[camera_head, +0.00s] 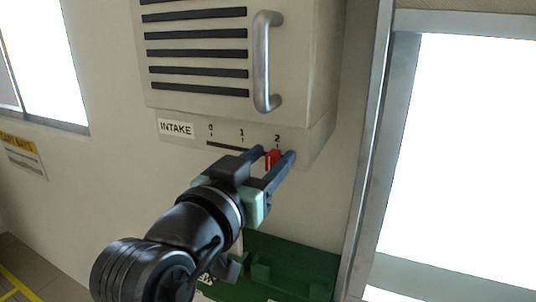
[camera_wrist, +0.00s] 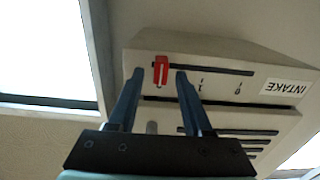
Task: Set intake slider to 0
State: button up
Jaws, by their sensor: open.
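The intake slider is a red knob (camera_head: 272,158) on a dark horizontal slot (camera_head: 228,146) under the vented box. It stands at the slot's right end, by the mark 2. The marks 0 and 1 lie to its left, beside the white INTAKE label (camera_head: 176,128). In the wrist view, which is upside down, the red knob (camera_wrist: 161,70) shows between my two fingertips. My gripper (camera_head: 276,155) is open, with one finger on each side of the knob. I cannot tell whether either finger touches it.
The box has dark vent slats (camera_head: 197,53) and a grey vertical handle (camera_head: 264,62) above the slider panel. A metal-framed bright opening (camera_head: 460,150) is at the right. A green object (camera_head: 285,268) is below, partly hidden by my arm.

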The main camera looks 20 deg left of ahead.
grip_shut()
dwell(1.4)
